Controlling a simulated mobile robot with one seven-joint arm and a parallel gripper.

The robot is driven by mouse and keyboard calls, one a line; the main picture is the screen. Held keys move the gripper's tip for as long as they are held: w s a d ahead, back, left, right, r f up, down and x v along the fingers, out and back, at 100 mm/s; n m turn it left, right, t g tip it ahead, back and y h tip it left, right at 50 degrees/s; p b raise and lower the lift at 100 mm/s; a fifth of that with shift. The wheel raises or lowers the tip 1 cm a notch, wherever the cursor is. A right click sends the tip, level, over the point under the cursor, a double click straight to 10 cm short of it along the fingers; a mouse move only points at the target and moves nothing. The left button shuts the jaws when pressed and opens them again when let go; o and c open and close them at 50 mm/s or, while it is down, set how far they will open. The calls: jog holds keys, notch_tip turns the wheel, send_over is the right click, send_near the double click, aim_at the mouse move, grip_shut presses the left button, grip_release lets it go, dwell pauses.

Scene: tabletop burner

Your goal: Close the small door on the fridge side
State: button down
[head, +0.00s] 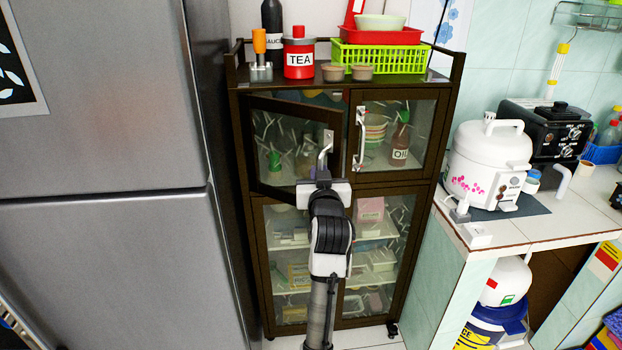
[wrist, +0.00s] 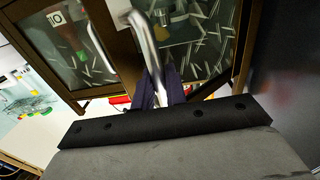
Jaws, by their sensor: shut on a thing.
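The small glass door (head: 268,150) on the fridge side is the upper left door of the dark brown cabinet. It stands partly open, its handle edge swung out from the frame. Its metal handle (head: 327,150) is on the right edge. My gripper (head: 322,176) is shut on the lower part of this handle. In the wrist view the handle (wrist: 143,38) runs down between the dark fingers of my gripper (wrist: 165,88). My gripper's body hides part of the door's lower right corner in the head view.
The grey fridge (head: 110,250) stands close on the left. The upper right door (head: 395,135) is shut, its handle (head: 360,138) near my gripper. A tea tin (head: 299,58), bottle and green basket (head: 380,60) stand on top. A counter with a rice cooker (head: 488,160) is right.

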jog(key=shift+w+d, duration=0.1)
jog(key=shift+w, duration=0.1)
dwell(0.3)
jog(key=c, duration=1.5)
grip_release()
jog(key=s+b, duration=0.1)
jog(key=s, duration=0.3)
jog(key=s+d+b, duration=0.1)
jog(key=s, duration=0.4)
jog(key=s+d+b, duration=0.1)
jog(key=s, duration=0.3)
jog(key=shift+s, duration=0.35)
